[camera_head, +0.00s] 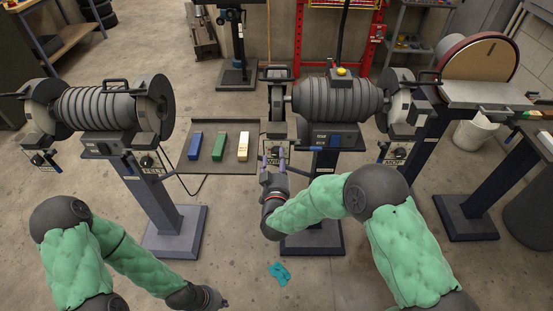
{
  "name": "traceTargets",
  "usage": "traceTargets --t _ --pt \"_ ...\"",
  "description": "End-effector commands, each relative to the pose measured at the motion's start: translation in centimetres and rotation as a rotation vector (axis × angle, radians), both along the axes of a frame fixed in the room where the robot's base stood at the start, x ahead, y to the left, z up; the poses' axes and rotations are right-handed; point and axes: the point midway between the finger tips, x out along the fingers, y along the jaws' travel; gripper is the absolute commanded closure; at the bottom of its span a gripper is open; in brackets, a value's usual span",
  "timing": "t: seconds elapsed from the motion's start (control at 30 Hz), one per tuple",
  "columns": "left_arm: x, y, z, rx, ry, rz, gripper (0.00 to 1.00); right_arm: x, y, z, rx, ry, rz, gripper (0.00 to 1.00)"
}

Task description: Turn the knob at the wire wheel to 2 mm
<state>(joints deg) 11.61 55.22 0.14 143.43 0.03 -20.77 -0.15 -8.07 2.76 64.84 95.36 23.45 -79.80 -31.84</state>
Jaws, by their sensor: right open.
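The middle grinder (335,100) stands on a pedestal, with a wheel (276,98) at its left end. A small panel with a dial (274,152) sits below that wheel. My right gripper (273,162) is open at this panel, with its fingers around or just in front of the dial; I cannot tell whether they touch it. The dial's setting is too small to read and partly hidden by the fingers. My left gripper (217,299) hangs low over the floor at the bottom, away from the machines; its jaws are too small and dark to judge.
A tray (225,128) with blue, green and cream bars sits left of the middle grinder. Another grinder (98,108) stands at the left, and a disc sander (478,65) at the right. A teal cloth (279,272) lies on the open floor.

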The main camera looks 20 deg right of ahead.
Motion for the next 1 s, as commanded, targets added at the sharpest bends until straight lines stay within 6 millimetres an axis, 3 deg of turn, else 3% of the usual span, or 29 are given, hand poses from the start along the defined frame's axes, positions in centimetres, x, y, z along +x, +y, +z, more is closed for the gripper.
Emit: traceTargets --t 0.2,0.53,0.57,0.73,0.77,1.0 --pt "0.0 0.0 -0.7 0.0 0.0 0.0 1.0 1.9 -0.6 -0.1 -0.001 0.001 -0.001 0.4" --pt "0.0 0.0 -0.7 0.0 0.0 0.0 1.0 2.3 -0.7 0.0 -0.001 0.001 0.0 0.4" --pt "0.0 0.0 -0.7 0.0 0.0 0.0 1.0 2.2 -0.6 0.0 -0.001 0.001 0.0 0.43" --pt "0.0 0.0 -0.7 0.0 0.0 0.0 1.0 2.3 -0.6 0.0 -0.001 0.0 0.0 0.91" --pt "0.0 0.0 -0.7 0.0 0.0 0.0 1.0 2.3 -0.6 0.0 -0.001 0.0 0.001 0.95" --pt "0.0 0.0 -1.0 0.0 0.0 0.0 1.0 2.3 -0.6 0.1 0.028 -0.013 0.002 0.95"
